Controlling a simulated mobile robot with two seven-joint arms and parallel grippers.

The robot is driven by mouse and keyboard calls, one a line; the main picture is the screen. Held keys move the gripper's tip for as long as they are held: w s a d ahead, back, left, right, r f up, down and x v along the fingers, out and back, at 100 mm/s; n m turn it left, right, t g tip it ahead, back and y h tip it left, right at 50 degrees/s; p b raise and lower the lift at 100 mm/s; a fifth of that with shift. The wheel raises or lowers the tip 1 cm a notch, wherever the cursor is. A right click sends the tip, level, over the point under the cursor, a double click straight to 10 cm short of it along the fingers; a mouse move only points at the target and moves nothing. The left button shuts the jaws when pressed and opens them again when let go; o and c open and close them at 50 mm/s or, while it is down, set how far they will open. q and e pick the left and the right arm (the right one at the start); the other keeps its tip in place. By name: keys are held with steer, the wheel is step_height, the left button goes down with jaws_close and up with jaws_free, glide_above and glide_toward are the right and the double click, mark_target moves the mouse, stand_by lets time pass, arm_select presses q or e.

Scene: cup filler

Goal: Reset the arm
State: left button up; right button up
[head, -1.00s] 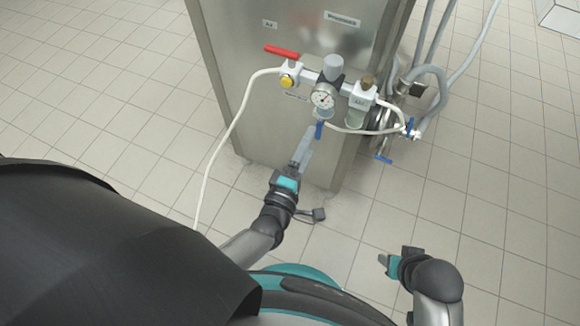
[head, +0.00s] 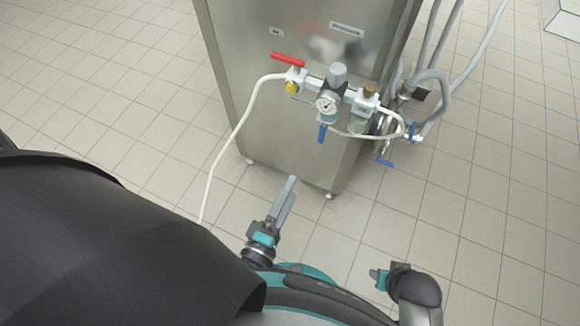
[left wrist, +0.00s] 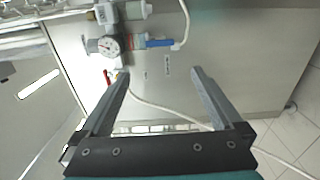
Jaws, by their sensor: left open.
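My left gripper (head: 287,192) is below the air unit in the head view, in front of the steel cabinet and apart from it. In the left wrist view its two fingers (left wrist: 158,76) are spread with nothing between them. My right gripper (head: 378,278) is low at the right of the head view, over the floor. Its fingers are small and partly hidden, so I cannot tell their opening.
The steel cabinet (head: 270,130) carries a red-handled valve (head: 287,60), a pressure gauge (head: 326,103) and a blue handle (head: 322,133). A white hose (head: 228,147) hangs at the left. Grey pipes (head: 433,75) rise at the right. The tiled floor (head: 480,220) is clear at the right.

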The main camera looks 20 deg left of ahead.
arm_select(q)
steer(key=w+d+f+m+g+h, duration=0.1)
steer(key=d+f+m+g+h, duration=0.25)
steer(key=f+m+g, duration=0.65)
steer(key=s+a+f+m+g+y, duration=0.1)
steer(key=s+a+m+g+y, duration=0.2)
steer(key=m, duration=0.4)
steer(key=s+a+r+m+g+p, duration=0.1)
steer(key=s+a+r+g+p, duration=0.1)
steer(key=s+p, duration=0.8)
steer(key=s+a+r+m+g+y+p, duration=0.1)
steer(key=s+a+r+p, duration=0.4)
steer(key=s+p, duration=0.5)
steer(key=a+m+g+p, duration=0.1)
steer(key=p, duration=0.4)
steer(key=shift+s+r, duration=0.25)
steer(key=shift+s, duration=0.15)
arm_select(e)
steer(key=s+d+r, duration=0.1)
steer(key=s+r, duration=0.3)
steer(key=s, duration=0.4)
steer(key=s+d+r+g, duration=0.1)
steer(key=s+r, duration=0.3)
steer(key=s, duration=0.5)
steer(key=shift+d+g, duration=0.3)
steer(key=shift+d, duration=0.15)
